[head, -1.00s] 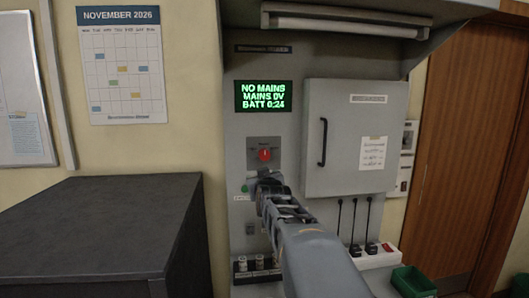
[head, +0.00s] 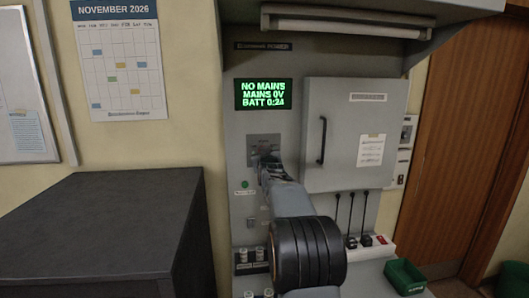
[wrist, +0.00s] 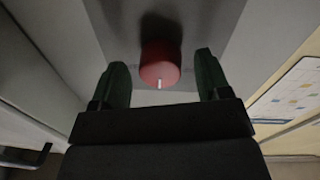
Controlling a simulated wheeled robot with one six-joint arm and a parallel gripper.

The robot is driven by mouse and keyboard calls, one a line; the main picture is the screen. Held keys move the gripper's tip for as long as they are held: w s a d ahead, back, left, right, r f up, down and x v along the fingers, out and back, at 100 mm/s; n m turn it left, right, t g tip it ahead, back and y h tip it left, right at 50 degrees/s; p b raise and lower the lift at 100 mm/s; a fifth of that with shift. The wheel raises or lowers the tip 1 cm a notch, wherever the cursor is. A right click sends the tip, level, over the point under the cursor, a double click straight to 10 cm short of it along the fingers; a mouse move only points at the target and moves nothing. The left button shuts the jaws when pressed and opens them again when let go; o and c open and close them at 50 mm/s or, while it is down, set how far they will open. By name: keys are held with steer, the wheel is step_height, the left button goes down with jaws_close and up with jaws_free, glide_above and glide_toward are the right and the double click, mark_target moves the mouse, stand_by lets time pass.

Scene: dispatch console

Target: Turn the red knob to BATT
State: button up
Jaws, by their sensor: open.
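The red knob (wrist: 160,64) shows in the wrist view, on a grey plate, with a white pointer mark on its edge toward my gripper. My gripper (wrist: 160,82) is open, with one dark green finger on each side of the knob and a gap at both sides. I cannot tell whether the fingertips reach fully around it. In the head view my gripper (head: 266,160) covers the knob and most of its plate (head: 262,143), so the position labels are hidden. The green display (head: 263,95) above reads NO MAINS, MAINS 0V, BATT 0:24.
A closed grey cabinet door (head: 345,135) with a black handle (head: 323,141) is right of the knob. A dark cabinet (head: 100,225) stands at left.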

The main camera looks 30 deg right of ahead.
steer(key=shift+w+d, duration=0.15)
steer(key=shift+w, duration=0.1)
steer(key=c, duration=0.9)
steer(key=shift+f, duration=0.1)
steer(key=shift+m+y+b, duration=0.5)
steer(key=shift+m+b, duration=1.8)
steer(key=shift+m, duration=3.5)
steer(key=shift+r, duration=0.2)
